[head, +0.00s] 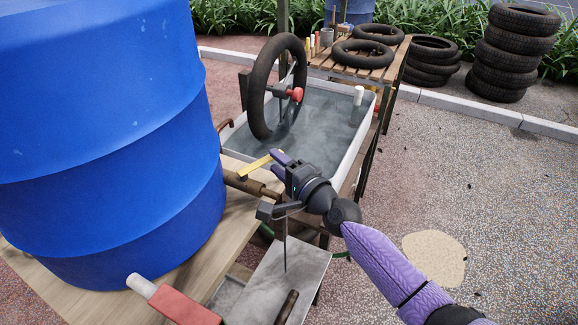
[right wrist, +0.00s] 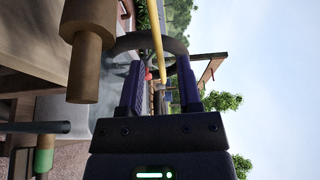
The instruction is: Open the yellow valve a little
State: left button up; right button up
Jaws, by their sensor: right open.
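The yellow valve is a brass fitting with a long yellow lever (head: 256,164), on a brown pipe beside the blue barrel in the head view. The lever slants up to the right, its far end close to my right gripper's fingers. My right gripper (head: 277,162) is open, with purple fingers pointing left toward the valve. In the right wrist view the lever (right wrist: 157,38) appears in line with the gap between the two fingers (right wrist: 158,88); I cannot tell whether it touches either one. The brass fitting (right wrist: 86,45) is at upper left there. My left gripper is not in view.
A large blue barrel (head: 105,130) stands on a wooden top at left. Behind the valve is a water tub (head: 325,120) with a black inner tube (head: 270,90) upright over it. A grey metal plate (head: 290,265) lies below my gripper. Open pavement is at right.

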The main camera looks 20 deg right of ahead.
jog(key=v, duration=0.5)
jog(key=shift+s, duration=0.15)
